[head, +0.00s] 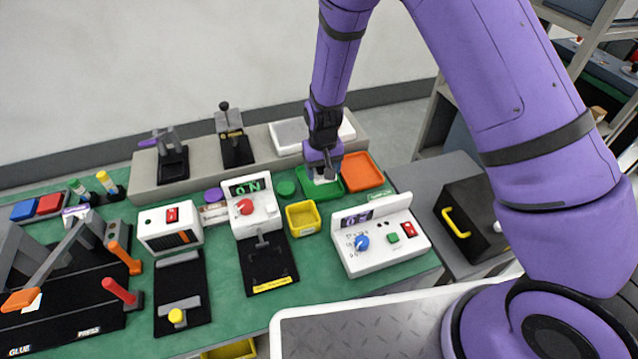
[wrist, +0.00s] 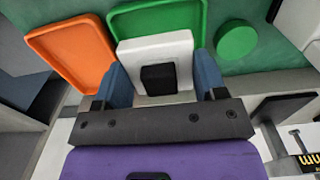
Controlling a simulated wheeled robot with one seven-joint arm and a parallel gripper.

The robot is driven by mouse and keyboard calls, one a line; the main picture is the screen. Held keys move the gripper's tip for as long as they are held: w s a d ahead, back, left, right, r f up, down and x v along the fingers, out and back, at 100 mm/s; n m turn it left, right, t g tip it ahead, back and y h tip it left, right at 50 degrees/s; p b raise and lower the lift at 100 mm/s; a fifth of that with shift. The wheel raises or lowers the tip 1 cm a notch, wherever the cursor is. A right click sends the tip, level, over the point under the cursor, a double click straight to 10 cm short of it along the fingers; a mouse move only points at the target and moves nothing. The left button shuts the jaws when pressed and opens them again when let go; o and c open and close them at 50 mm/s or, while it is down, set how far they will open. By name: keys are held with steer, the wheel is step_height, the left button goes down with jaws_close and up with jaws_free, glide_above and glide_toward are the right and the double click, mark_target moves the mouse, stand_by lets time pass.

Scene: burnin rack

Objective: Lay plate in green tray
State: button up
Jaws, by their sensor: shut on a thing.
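The plate is a white square with a black block on it; in the wrist view the plate (wrist: 130,55) sits between my gripper's two blue-grey fingers. My gripper (head: 323,172) is shut on it. In the head view a bit of the white plate (head: 322,180) shows under the gripper, against the green tray. The green tray (wrist: 150,12) is a shallow square tray with a raised rim; the plate hides part of it in the wrist view. The tray also shows in the head view (head: 338,190). I cannot tell whether the plate touches the tray floor.
An orange tray (head: 362,172) stands right beside the green one. A green disc (head: 286,188) and a yellow bin (head: 302,218) are to the left. A white box with a blue knob (head: 380,240) is in front. A grey ledge (head: 200,180) with white trays runs behind.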

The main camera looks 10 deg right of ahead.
mark_target(322, 190)
steer(key=shift+f, duration=2.95)
steer(key=shift+f, duration=0.15)
steer(key=o, duration=0.6)
steer(key=shift+o, duration=0.2)
step_height(322, 190, up, 12)
steer(key=shift+r, duration=0.15)
steer(key=shift+r, duration=0.1)
